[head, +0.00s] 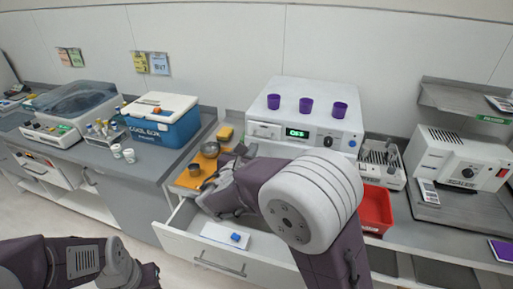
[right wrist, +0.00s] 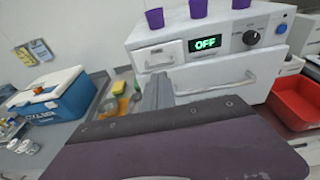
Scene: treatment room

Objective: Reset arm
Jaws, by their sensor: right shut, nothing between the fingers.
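My right arm reaches in from the bottom and bends left across the middle of the head view. My right gripper (head: 226,200) is shut and empty, above the open drawer (head: 215,255). In the right wrist view the right gripper's grey fingers (right wrist: 157,92) are together in front of the white device (right wrist: 205,75). My left arm shows at the lower left of the head view, and its gripper cannot be made out there.
A small blue object (head: 236,237) lies in the drawer. An orange tray (head: 186,180) with a metal bowl (head: 210,149) stands left of the device. Purple cups (head: 306,104) stand on the device. A red bin (head: 375,207) is right of my arm. A blue cooler (head: 165,128) stands left.

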